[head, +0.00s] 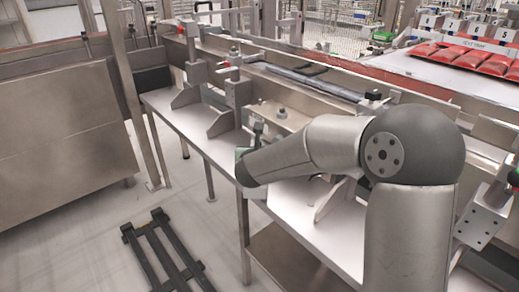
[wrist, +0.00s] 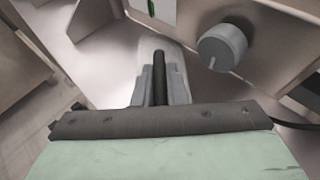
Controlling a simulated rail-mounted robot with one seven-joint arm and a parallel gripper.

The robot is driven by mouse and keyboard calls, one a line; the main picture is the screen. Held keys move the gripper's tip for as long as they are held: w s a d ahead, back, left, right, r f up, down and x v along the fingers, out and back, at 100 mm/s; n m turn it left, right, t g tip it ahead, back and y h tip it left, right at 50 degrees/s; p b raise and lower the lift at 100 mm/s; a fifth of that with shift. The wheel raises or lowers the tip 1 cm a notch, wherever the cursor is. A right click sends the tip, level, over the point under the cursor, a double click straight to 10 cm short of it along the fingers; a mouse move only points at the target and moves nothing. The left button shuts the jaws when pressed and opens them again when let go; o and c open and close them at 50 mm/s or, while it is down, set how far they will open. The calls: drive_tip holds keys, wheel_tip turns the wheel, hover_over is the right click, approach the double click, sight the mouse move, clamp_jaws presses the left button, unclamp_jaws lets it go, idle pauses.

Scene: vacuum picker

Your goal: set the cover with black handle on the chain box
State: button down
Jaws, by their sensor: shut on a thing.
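My gripper (wrist: 160,72) is shut on a narrow black bar (wrist: 159,80), which looks like a handle, between its two grey fingers. A pale grey, round-ended surface (wrist: 147,46) shows around the fingertips; I cannot tell whether it is the cover or part of the machine. In the head view my gripper (head: 257,128) is over the steel bench beside the machine rail, mostly hidden by my forearm. I cannot clearly make out the chain box.
A grey round knob (wrist: 222,47) stands right of the fingers in the wrist view. Upright metal brackets (head: 232,92) stand on the bench (head: 188,128) left of my gripper. Red packs (head: 480,60) lie on the belt at the right. A black frame (head: 165,250) lies on the floor.

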sight(260, 143)
drive_tip(key=w, duration=0.3)
drive_tip(key=shift+w+d+f, duration=0.1)
drive_tip(key=shift+d, duration=0.05)
drive_tip(key=shift+f, duration=0.6)
drive_tip(key=shift+s, duration=0.2)
drive_tip(key=shift+f, duration=0.1)
drive_tip(key=shift+f+b, duration=0.1)
drive_tip(key=shift+b, duration=0.3)
drive_tip(key=c, duration=1.5)
unclamp_jaws()
